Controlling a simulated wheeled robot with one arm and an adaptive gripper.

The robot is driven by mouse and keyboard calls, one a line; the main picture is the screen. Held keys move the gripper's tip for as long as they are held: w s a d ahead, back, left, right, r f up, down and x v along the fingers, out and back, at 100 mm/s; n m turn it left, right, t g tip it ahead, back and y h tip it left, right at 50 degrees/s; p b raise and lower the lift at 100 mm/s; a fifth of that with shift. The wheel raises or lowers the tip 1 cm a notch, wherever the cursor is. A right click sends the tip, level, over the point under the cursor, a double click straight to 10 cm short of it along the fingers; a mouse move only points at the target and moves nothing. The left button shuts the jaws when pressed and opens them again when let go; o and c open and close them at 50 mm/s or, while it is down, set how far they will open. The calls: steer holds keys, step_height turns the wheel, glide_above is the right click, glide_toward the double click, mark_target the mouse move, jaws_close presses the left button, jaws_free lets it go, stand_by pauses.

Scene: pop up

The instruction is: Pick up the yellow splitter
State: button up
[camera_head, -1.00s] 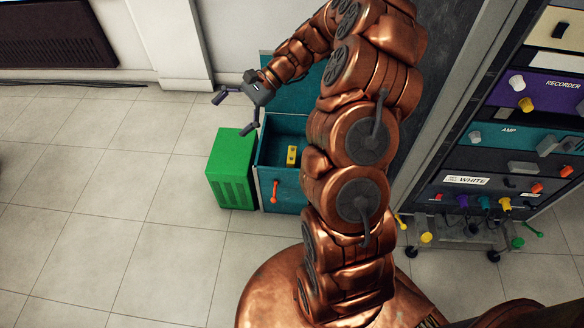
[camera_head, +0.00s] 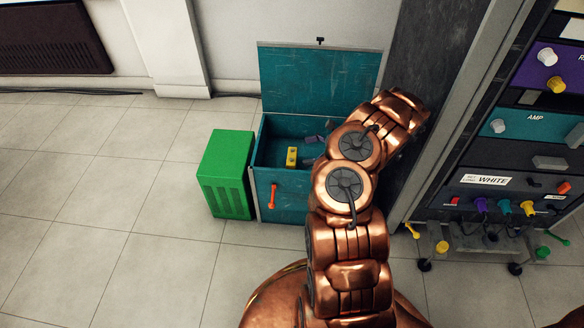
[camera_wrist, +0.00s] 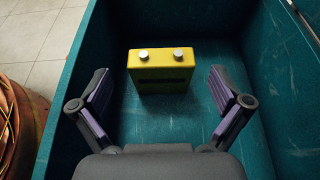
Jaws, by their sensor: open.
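The yellow splitter (camera_head: 292,157) is a small yellow block inside the open teal chest (camera_head: 296,206). In the wrist view the splitter (camera_wrist: 160,72) stands on the chest floor, with two silver knobs on top and a dark strip on its near face. My gripper (camera_wrist: 161,92) is open inside the chest (camera_wrist: 75,100), with a purple-padded finger on each side and nothing between them. The splitter lies straight ahead of the fingers, roughly centred, and no contact shows. In the head view my gripper (camera_head: 312,139) is partly hidden behind my arm, to the right of the splitter.
The chest lid (camera_head: 318,80) stands open against the wall. A green bin (camera_head: 228,172) stands against the chest's left side. A rack of coloured modules (camera_head: 520,130) is on the right. The tiled floor at left is clear. Chest walls rise close around my gripper.

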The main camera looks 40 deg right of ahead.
mark_target(289, 156)
steer(key=shift+b+x, duration=1.65)
steer(key=shift+x, duration=2.2)
steer(key=shift+f, duration=0.1)
steer(key=c, duration=1)
